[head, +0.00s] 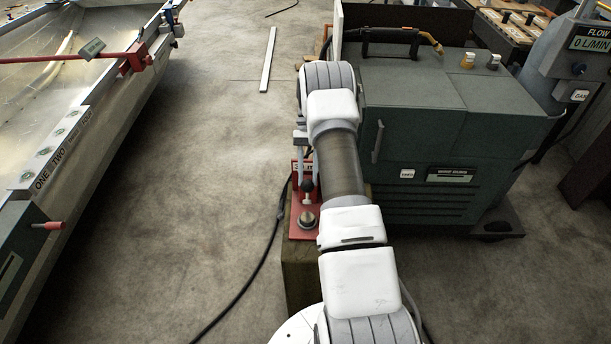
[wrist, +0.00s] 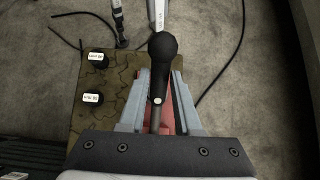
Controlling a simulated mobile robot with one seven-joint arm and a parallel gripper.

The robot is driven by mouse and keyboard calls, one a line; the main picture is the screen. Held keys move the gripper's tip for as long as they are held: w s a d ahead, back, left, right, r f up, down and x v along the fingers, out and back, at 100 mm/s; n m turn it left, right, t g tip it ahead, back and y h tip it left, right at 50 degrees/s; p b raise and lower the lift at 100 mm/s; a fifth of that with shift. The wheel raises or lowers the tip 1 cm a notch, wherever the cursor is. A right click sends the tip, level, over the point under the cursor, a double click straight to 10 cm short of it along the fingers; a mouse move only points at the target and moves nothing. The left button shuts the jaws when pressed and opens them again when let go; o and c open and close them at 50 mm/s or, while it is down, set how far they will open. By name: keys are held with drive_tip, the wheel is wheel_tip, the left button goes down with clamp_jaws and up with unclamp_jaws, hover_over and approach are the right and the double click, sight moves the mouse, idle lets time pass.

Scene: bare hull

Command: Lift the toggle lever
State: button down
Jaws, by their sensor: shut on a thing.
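The toggle lever (wrist: 162,62) is a black, rounded grip on a thin metal shaft, seen in the wrist view. My gripper (wrist: 160,88) has its two grey fingers on either side of the lever and is shut on it. A red base shows between and beside the fingers. In the head view a red plate (head: 300,231) with a dark ball knob (head: 307,186) and a round metal piece stands left of my arm. My arm hides much of this area, so the hold on the lever is not clear there.
Two labelled black knobs (wrist: 97,60) sit on the brown wooden top (wrist: 125,65) left of my gripper. A green welder cabinet (head: 415,110) stands close on the right. A metal hull (head: 70,95) lies at left. Dark cables cross the open concrete floor (head: 215,170).

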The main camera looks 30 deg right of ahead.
drive_tip(key=shift+w+d+r+g+y+p, duration=0.4)
drive_tip(key=shift+w+r+g+y+p, duration=0.15)
drive_tip(key=shift+p, duration=0.4)
drive_tip(key=shift+w+d+g+p, duration=0.15)
drive_tip(key=shift+w+g+p, duration=0.05)
drive_tip(key=shift+g+p, duration=0.1)
drive_tip(key=c, duration=0.6)
unclamp_jaws()
drive_tip(key=shift+r, duration=0.25)
wheel_tip(320, 180, up, 4)
drive_tip(key=p, duration=0.4)
drive_tip(key=shift+r, duration=0.2)
drive_tip(key=s+d+r, duration=0.6)
drive_tip(key=s, duration=0.3)
drive_tip(key=shift+s+d, duration=0.3)
drive_tip(key=shift+d, duration=0.05)
